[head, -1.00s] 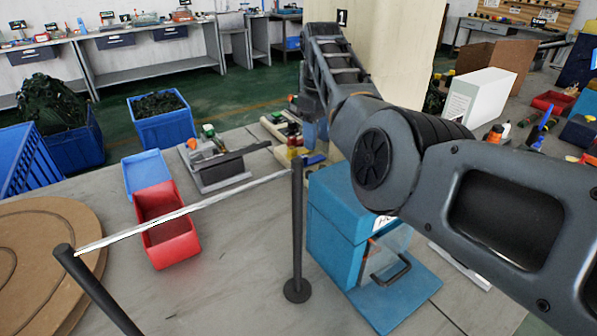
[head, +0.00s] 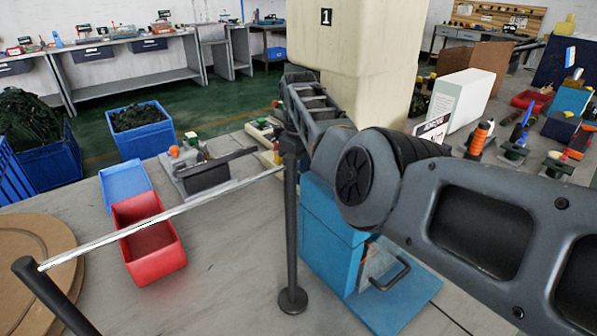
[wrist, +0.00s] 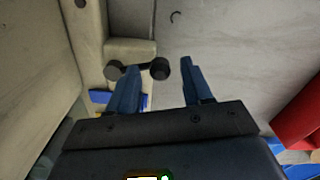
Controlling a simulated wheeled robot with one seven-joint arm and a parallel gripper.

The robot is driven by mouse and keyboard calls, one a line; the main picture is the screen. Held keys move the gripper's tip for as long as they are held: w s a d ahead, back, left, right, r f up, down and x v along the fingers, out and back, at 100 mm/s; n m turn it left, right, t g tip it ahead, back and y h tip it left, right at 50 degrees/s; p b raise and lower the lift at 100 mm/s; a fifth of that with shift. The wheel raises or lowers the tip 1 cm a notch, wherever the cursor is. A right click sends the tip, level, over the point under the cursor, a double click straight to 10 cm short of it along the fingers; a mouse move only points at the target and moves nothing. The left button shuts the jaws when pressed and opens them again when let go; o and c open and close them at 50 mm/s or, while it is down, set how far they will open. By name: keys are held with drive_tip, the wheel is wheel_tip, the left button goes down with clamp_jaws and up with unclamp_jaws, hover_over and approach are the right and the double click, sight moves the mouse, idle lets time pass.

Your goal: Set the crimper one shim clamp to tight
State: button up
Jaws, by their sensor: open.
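A large cream block (head: 372,58) marked with a black "1" label stands behind my arm in the head view. In the wrist view, a dark lever with two round knobs (wrist: 160,68) lies by a cream block (wrist: 130,50). It may be the shim clamp; its setting cannot be read. My gripper (wrist: 159,72) is open, its two blue fingers pointing toward the lever. The right knob shows between the fingertips, and the left knob shows left of the left finger. Whether they touch cannot be told. In the head view the fingers are hidden.
A dark post (head: 291,230) with a pale rail (head: 170,213) stands in front. A red bin (head: 150,245), a blue tray (head: 124,180) and a teal box with a handle (head: 330,235) sit on the bench. Small tools crowd the right side.

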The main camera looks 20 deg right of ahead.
clamp_jaws()
idle(0.5)
